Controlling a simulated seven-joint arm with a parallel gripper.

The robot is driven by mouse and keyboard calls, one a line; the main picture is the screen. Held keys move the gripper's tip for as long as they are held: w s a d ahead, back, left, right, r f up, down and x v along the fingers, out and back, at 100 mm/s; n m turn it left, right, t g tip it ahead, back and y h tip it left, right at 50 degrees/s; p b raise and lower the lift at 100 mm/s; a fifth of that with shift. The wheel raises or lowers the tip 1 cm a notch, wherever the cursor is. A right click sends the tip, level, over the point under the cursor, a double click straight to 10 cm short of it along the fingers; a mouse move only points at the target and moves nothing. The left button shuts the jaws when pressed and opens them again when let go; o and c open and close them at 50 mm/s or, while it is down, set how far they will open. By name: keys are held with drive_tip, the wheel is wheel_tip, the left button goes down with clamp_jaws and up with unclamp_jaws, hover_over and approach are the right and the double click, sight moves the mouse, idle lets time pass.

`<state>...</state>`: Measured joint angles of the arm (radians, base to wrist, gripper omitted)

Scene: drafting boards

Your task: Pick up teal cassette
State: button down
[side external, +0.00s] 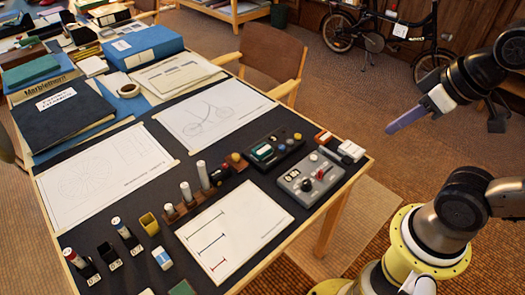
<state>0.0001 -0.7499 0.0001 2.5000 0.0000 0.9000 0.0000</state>
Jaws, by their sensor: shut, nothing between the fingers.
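A small teal block with a pale label, probably the teal cassette (263,152), sits on a black device (275,148) near the right edge of the drafting table. It is too small to tell whether it lies in a slot or on top. My gripper (391,129) hangs in the air to the right of the table, well apart from the block. Its long purple fingers are shut together, with nothing held.
A grey box with knobs (309,178) stands just in front of the black device. White and red small blocks (350,150) lie near the table's corner. Upright cylinders on a wooden rack (203,175) stand to the left. A chair (268,55) is behind the table.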

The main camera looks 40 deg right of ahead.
drive_tip(key=shift+c, duration=1.2)
unclamp_jaws()
